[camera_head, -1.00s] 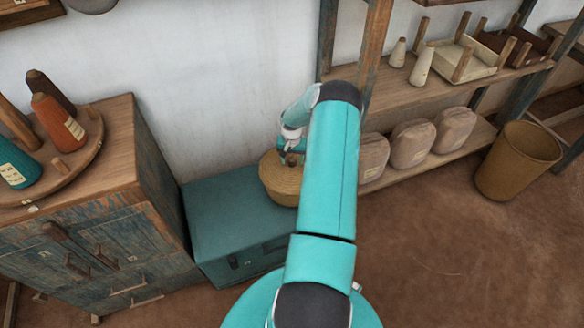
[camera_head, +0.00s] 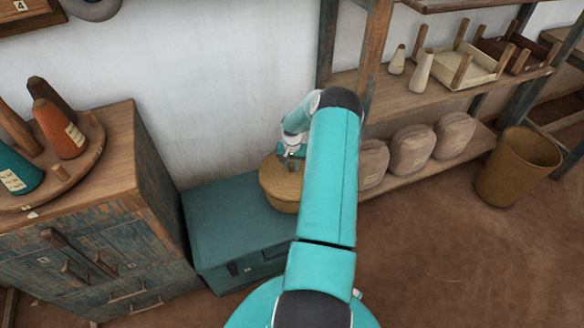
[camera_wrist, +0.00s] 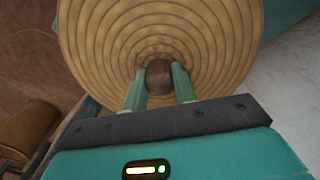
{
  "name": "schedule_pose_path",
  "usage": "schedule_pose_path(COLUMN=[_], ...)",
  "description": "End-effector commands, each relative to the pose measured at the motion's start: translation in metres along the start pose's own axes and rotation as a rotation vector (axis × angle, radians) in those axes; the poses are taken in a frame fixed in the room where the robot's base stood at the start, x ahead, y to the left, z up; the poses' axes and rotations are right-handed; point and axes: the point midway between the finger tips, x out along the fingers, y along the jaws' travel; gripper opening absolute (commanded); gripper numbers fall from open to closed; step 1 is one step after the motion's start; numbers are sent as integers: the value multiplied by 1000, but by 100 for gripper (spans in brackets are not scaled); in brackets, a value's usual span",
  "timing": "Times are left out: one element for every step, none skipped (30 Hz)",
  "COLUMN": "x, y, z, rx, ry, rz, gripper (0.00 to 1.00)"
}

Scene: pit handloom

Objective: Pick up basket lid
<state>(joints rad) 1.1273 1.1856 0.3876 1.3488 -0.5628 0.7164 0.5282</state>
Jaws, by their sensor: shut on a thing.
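The basket lid (camera_wrist: 205,45) is a round, coiled, straw-coloured disc with a dark brown knob (camera_wrist: 159,77) at its centre. In the wrist view my gripper (camera_wrist: 160,75) is shut on the knob, one green finger on each side. In the head view the woven basket (camera_head: 277,190) sits on the teal chest (camera_head: 220,215), with the lid at its top. My gripper (camera_head: 291,155) is above it there, partly hidden by my arm. I cannot tell whether the lid is apart from the basket.
A wooden cabinet (camera_head: 100,235) with a round tray of thread cones stands at the left. A shelf (camera_head: 400,95) with cones, a tray and several sacks (camera_head: 414,147) is at the right. A brown bin (camera_head: 515,170) stands on open floor.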

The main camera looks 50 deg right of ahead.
Motion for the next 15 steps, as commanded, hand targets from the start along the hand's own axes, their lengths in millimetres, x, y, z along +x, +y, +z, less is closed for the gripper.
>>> schedule_pose_path(x=[-7,-11,-16,-22,-27,-31,-36,-40,-46,-51,-56,-62,-67,-72,-79], y=[0,0,0,0,0,2,3,4,6,8,9,11,12,13,15], z=[-1,-1,-1,-1,0,5,8,12,17,20,25,30,34,38,43], rx=[0,0,0,0,0,0,0,-1,0,0,0,-1,0,0,0], ry=[3,3,3,4,3,2,2,2,2,3,2,2,3,3,2], rz=[0,0,0,1,1,1,0,1,2,2,2,2,1,1,1], gripper=[0,0,0,0,0,0,0,0,0,0,0,0,0,0,0])
